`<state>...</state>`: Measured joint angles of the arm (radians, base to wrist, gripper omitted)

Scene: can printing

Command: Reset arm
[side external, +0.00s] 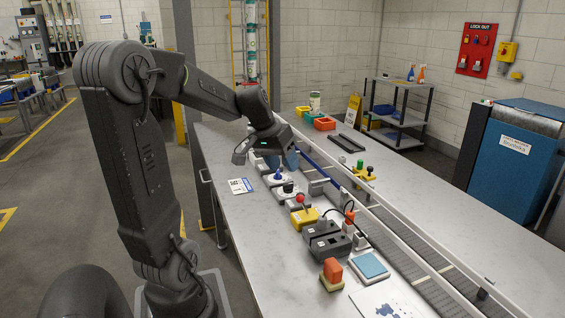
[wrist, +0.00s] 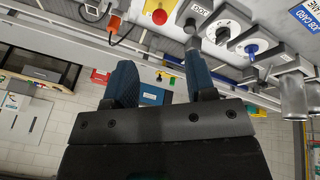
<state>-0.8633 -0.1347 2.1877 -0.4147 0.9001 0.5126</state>
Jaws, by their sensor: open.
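My arm reaches over the left side of the workbench (side external: 255,270) in the side external view. My gripper (side external: 291,160) hangs above the far part of the bench, near the row of control boxes. In the wrist view, my gripper (wrist: 158,85) shows two dark blue fingers spread apart with nothing between them, so it is open and empty. A knob box with a blue knob (side external: 277,176) and one with a black knob (side external: 288,189) stand just in front of the gripper in the side external view. A conveyor (side external: 400,245) runs along the right side of the bench.
A yellow box with a red button (side external: 304,217), dark grey boxes (side external: 326,240), an orange-handled stamp (side external: 332,273) and a blue pad (side external: 369,267) stand nearer the camera. A label card (side external: 241,186) lies at left. The bench's near left is clear.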

